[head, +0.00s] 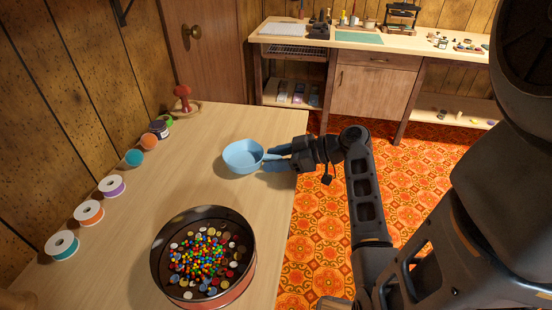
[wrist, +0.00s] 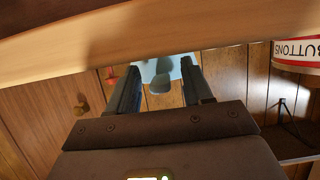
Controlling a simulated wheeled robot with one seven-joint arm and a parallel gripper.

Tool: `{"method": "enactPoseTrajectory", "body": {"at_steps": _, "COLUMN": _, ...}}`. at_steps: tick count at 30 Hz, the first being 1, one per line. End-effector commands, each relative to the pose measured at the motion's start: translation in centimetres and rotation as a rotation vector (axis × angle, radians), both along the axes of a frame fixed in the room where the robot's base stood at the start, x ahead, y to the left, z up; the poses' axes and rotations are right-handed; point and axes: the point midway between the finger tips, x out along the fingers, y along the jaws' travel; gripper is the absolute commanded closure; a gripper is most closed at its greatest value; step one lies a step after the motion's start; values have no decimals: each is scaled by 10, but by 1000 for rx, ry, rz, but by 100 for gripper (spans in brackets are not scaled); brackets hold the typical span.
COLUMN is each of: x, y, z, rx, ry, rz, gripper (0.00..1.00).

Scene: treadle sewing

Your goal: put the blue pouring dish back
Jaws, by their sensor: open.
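The blue pouring dish (head: 241,156) stands upright on the wooden table near its right edge in the head view. My gripper (head: 276,158) is just right of it, low over the table edge, with its fingers pointing at the dish's handle side. In the wrist view my gripper (wrist: 164,75) is open, its two dark fingers apart. The blue dish (wrist: 148,70) shows between and beyond the fingertips, with a darker blue-grey piece, seemingly its handle, between them. I cannot tell whether either finger touches it.
A round tin of buttons and beads (head: 204,257) stands in front of the dish; its label shows in the wrist view (wrist: 298,56). Several thread spools (head: 89,213) and a red pincushion-like item (head: 183,100) line the left side. The table between is clear.

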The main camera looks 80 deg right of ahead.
Motion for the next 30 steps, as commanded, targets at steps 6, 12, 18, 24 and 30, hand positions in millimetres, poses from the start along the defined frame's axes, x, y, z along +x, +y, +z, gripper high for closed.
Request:
{"method": "enactPoseTrajectory", "body": {"at_steps": 6, "x": -11, "y": -2, "z": 8, "rx": -1, "ry": -1, "rz": -4, "gripper": 50}}
{"method": "enactPoseTrajectory", "body": {"at_steps": 12, "x": -49, "y": -5, "z": 23, "rx": -2, "ry": 0, "rz": -3, "gripper": 50}}
{"method": "enactPoseTrajectory", "body": {"at_steps": 18, "x": -84, "y": -7, "z": 38, "rx": -2, "ry": 0, "rz": -1, "gripper": 50}}
{"method": "enactPoseTrajectory", "body": {"at_steps": 24, "x": -105, "y": -9, "z": 47, "rx": 0, "ry": 0, "rz": -1, "gripper": 50}}
{"method": "enactPoseTrajectory", "body": {"at_steps": 30, "x": -111, "y": -9, "z": 49, "rx": 0, "ry": 0, "rz": 0, "gripper": 50}}
